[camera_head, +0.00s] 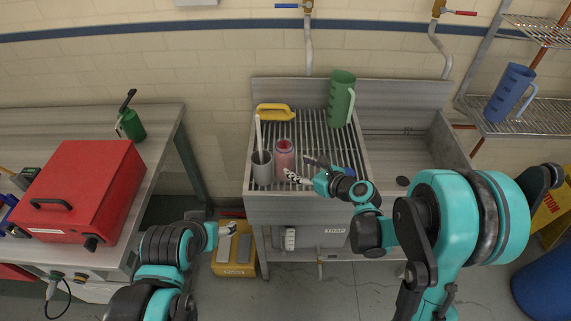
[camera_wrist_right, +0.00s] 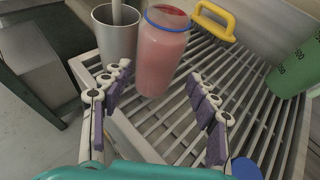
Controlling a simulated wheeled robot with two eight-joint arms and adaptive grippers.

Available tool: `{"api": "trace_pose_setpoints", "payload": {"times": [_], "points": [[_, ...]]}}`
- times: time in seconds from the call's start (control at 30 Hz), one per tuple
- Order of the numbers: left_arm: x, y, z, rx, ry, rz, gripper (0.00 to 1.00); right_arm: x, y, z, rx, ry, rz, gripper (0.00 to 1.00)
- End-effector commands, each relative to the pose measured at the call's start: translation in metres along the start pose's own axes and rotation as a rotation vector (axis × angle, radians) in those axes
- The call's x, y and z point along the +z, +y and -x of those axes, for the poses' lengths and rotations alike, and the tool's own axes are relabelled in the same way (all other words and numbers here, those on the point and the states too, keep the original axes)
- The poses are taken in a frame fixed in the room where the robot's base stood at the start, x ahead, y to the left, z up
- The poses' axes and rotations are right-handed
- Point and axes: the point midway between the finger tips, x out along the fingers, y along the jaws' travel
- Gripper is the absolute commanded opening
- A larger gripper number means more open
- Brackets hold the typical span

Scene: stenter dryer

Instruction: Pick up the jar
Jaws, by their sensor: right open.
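The jar (camera_head: 285,154) is a pinkish-red, see-through cylinder standing on the slatted drainboard. In the right wrist view the jar (camera_wrist_right: 163,52) has a blue rim and stands just ahead of the fingertips, roughly centred between them. My right gripper (camera_head: 299,170) is open and empty, just in front of and to the right of the jar. In the right wrist view its purple-padded fingers (camera_wrist_right: 160,78) are spread on both sides; I cannot tell whether they touch the jar. My left gripper (camera_head: 228,229) is low at the left, away from the jar; its finger opening is unclear.
A grey cup (camera_head: 262,169) with a stick in it stands close to the jar's left. A yellow-handled item (camera_head: 275,111) and a green jug (camera_head: 340,98) are behind on the slatted drainboard (camera_head: 313,103). A red box (camera_head: 78,190) sits on the left bench.

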Motion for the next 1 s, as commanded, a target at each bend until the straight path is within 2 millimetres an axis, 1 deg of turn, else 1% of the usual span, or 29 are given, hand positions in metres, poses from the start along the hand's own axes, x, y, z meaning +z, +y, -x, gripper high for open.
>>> {"api": "trace_pose_setpoints", "payload": {"times": [0.13,0.3,0.37,0.43,0.6,0.63,0.67,0.7,0.77,0.8,0.83,0.87,1.0], "points": [[0.004,0.0,-0.005,0.0,0.0,0.0,0.68,-0.002,0.002,-0.015,0.002,0.001,0.002,0.6],[0.01,0.0,-0.013,0.0,0.0,0.0,0.68,-0.001,0.003,-0.042,0.003,0.001,0.003,0.6],[0.011,0.0,-0.015,0.0,0.0,0.0,0.68,-0.001,0.002,-0.049,0.002,0.002,0.004,0.6],[0.011,0.0,-0.015,0.0,0.0,0.0,0.68,0.0,0.002,-0.053,0.0,0.002,0.004,0.6],[0.01,0.0,-0.014,0.0,0.0,0.0,0.68,0.001,0.002,-0.052,-0.001,0.002,0.003,0.6],[0.01,0.0,-0.014,0.0,0.0,0.0,0.68,0.001,0.002,-0.052,-0.001,0.002,0.004,0.54],[0.01,0.0,-0.014,0.0,0.0,0.0,0.68,0.001,0.002,-0.052,0.0,0.002,0.004,0.46],[0.01,0.0,-0.014,0.0,0.0,0.0,0.68,0.001,0.002,-0.052,0.0,0.002,0.004,0.36],[0.01,0.0,-0.014,0.0,0.0,0.0,0.68,0.001,0.002,-0.052,0.0,0.002,0.004,0.2],[0.01,0.0,-0.014,0.0,0.0,0.0,0.68,0.001,0.002,-0.052,0.0,0.002,0.004,0.15],[0.01,0.0,-0.014,0.0,0.0,0.0,0.68,0.001,0.002,-0.052,0.0,0.001,0.003,0.15],[0.01,0.0,-0.014,0.0,0.0,0.0,0.68,0.001,0.002,-0.052,0.0,0.001,0.003,0.09],[0.01,0.0,-0.014,0.0,0.0,0.0,0.68,0.001,0.002,-0.052,0.0,0.002,0.004,0.09]]}}
